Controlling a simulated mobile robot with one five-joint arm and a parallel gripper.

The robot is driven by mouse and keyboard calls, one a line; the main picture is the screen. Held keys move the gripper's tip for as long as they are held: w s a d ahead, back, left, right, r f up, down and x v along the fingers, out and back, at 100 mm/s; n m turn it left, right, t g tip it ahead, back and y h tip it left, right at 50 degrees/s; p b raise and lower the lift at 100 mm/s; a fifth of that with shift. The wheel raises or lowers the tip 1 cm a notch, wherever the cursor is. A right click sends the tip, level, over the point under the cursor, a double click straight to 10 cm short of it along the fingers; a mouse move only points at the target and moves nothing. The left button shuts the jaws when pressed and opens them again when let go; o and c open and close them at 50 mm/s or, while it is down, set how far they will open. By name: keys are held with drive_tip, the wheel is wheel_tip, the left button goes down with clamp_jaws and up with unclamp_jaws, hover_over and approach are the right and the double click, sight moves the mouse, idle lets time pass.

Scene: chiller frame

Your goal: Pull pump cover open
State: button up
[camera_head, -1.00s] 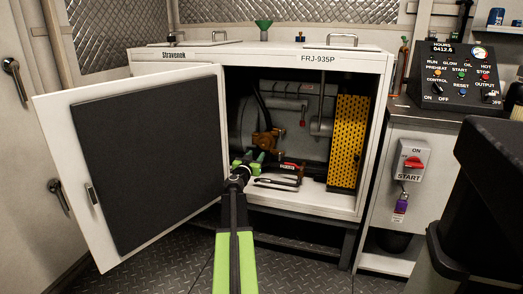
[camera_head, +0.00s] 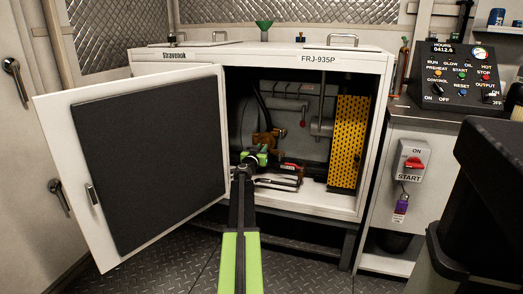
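The white cabinet (camera_head: 300,205) has its door (camera_head: 45,135) swung wide open to the left; the door's inside carries a dark pad. Inside the cabinet are grey machinery (camera_head: 300,115), an orange-brown fitting (camera_head: 264,138) and a yellow perforated panel (camera_head: 348,142). I cannot tell which part is the pump cover. My gripper (camera_head: 258,152), with green fingers, is inside the opening at the orange-brown fitting and overlaps its lower part in the picture. Whether it touches or grips the fitting is too small to tell. My arm hides part of the cabinet's lower edge.
Tools with red and dark parts (camera_head: 280,180) lie on the cabinet floor right of my gripper. A control panel (camera_head: 458,75) and a red START switch (camera_head: 413,162) are at the right. A dark bulky object (camera_head: 490,190) fills the right foreground. Metal floor shows in front.

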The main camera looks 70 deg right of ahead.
clamp_jaws()
idle(0.9)
drive_tip(key=shift+s, duration=0.1)
